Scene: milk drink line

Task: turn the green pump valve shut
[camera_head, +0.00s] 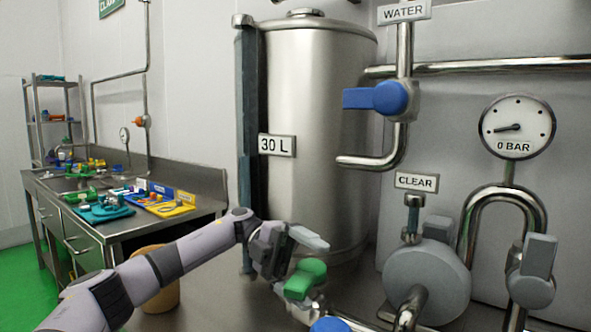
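The green pump valve (304,279) has a chunky green handle and sits low in the middle of the view, in front of the steel tank. My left gripper (300,257) reaches in from the left and is right at the handle. One light grey finger (309,238) shows just above and behind the green handle. My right gripper is not in view.
A blue-handled part (330,325) lies just below the green valve. The pump (428,277) and a grey-handled valve (534,268) stand to the right. The steel tank (310,130) rises behind. A gauge (515,127) reads near zero. A cluttered bench (105,228) is far left.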

